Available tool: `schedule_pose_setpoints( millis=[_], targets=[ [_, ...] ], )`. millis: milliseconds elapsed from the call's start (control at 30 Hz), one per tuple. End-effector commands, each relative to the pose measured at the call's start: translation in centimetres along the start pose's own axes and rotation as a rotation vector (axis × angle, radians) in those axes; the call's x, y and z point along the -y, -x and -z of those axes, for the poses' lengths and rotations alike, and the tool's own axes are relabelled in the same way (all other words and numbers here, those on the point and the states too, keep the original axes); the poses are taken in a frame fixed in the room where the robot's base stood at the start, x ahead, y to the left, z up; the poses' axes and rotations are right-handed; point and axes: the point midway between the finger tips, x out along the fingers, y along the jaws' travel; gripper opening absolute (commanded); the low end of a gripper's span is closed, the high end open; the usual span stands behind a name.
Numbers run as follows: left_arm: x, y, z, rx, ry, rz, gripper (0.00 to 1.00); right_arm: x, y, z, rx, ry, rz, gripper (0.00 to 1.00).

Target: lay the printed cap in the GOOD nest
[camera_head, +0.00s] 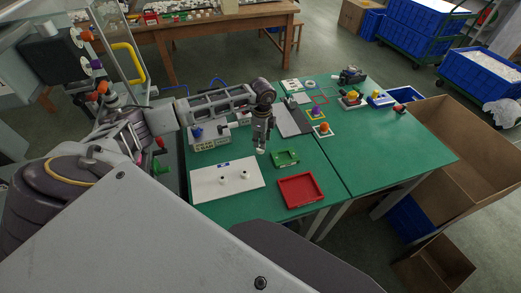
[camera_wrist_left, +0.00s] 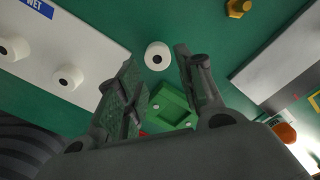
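My left gripper (camera_head: 261,148) points down over the green mat, and its fingers (camera_wrist_left: 157,62) stand apart. A white cap (camera_wrist_left: 157,56) with a dark centre shows between the fingertips, with a gap on both sides. In the head view this cap (camera_head: 260,151) is just under the fingertips, and I cannot tell its exact height. The green nest (camera_head: 286,158) lies to the right of the gripper; it also shows in the left wrist view (camera_wrist_left: 172,106). No cap is visible in it. My right gripper is not in view.
A white board (camera_head: 205,187) marked WET carries two caps (camera_head: 243,174) at the left. A red tray (camera_head: 301,190) lies in front of the green nest. A grey plate (camera_head: 293,120) and small coloured fixtures (camera_head: 322,130) stand behind.

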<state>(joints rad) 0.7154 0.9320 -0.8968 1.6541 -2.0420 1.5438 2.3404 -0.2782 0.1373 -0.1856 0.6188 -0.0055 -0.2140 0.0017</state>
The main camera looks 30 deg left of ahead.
Motion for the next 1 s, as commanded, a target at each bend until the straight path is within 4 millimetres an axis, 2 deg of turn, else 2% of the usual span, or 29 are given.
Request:
schedule_pose_setpoints(
  millis=[433, 967, 1000],
  targets=[
    [-0.2, -4.3, -0.6, 0.001, 0.0, -0.001, 0.37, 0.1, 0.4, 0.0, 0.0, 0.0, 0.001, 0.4],
    [-0.1, -4.7, -0.6, 0.0, 0.0, 0.0, 0.37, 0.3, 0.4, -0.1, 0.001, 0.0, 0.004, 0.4],
    [-0.1, -4.7, -0.6, 0.0, 0.0, 0.0, 0.35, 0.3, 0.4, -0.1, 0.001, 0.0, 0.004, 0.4]
  ],
)
